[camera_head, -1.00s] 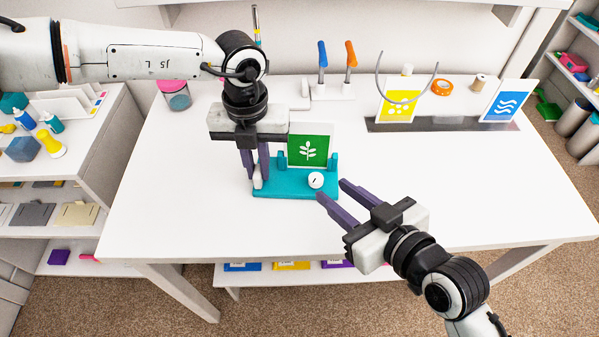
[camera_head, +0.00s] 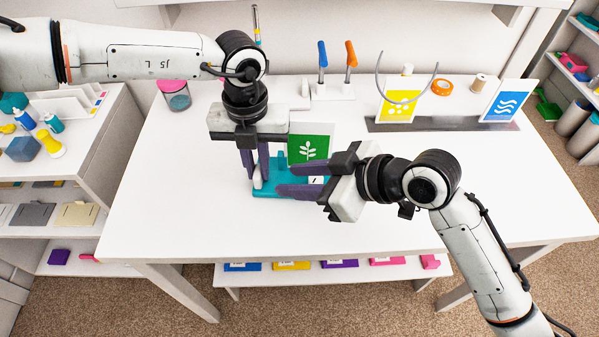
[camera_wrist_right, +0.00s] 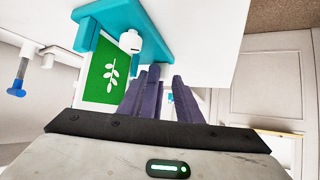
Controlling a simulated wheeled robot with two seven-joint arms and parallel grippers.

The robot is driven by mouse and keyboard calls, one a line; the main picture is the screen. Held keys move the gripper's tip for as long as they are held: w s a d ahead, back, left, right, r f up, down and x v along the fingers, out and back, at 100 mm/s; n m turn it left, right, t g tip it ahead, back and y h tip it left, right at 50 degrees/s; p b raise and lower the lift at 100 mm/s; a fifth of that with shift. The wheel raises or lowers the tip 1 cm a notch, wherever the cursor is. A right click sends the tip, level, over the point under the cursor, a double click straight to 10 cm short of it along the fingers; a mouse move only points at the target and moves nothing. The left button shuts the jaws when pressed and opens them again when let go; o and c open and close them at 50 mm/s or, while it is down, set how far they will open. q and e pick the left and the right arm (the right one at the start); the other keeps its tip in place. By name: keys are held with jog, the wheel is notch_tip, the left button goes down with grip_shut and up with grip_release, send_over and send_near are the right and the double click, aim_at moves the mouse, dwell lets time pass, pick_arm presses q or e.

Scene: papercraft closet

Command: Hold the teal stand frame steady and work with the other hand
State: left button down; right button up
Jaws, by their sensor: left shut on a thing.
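The teal stand frame (camera_head: 287,177) sits on the white table with a green leaf-print card (camera_head: 309,147) upright in it. It also shows in the right wrist view (camera_wrist_right: 112,22). My left gripper (camera_head: 256,175) points down and is shut on the stand's left end. A round white knob (camera_wrist_right: 131,41) is on the stand's front; in the head view my right gripper partly covers it. My right gripper (camera_head: 285,179) is open, coming in from the right, its fingers over the front of the stand, one on each side of the knob in the head view.
Behind stand a holder with blue and orange-handled tools (camera_head: 335,92), a yellow card (camera_head: 396,108), a blue wave card (camera_head: 507,100) and an orange tape roll (camera_head: 442,88). A pink-lidded jar (camera_head: 175,95) is at back left. The table's front and right are clear.

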aim_at(317, 178)
jog(key=shift+w+d+r+n+g, duration=0.15)
jog(key=shift+w+r+n+g, duration=0.3)
jog(key=shift+n+g, duration=0.15)
jog(key=w+d+r+n+g+h, duration=0.25)
jog(key=d+r+g+h, duration=0.2)
jog(key=d+r, duration=0.4)
jog(key=shift+n+t, duration=0.25)
jog(key=shift+n, duration=0.2)
jog(key=x, duration=0.8)
jog(key=d+x, duration=0.1)
jog(key=x, duration=0.3)
jog(key=shift+s+a+f, duration=0.1)
jog(key=shift+s+f, duration=0.2)
jog(key=shift+s, duration=0.05)
jog(key=c, duration=0.7)
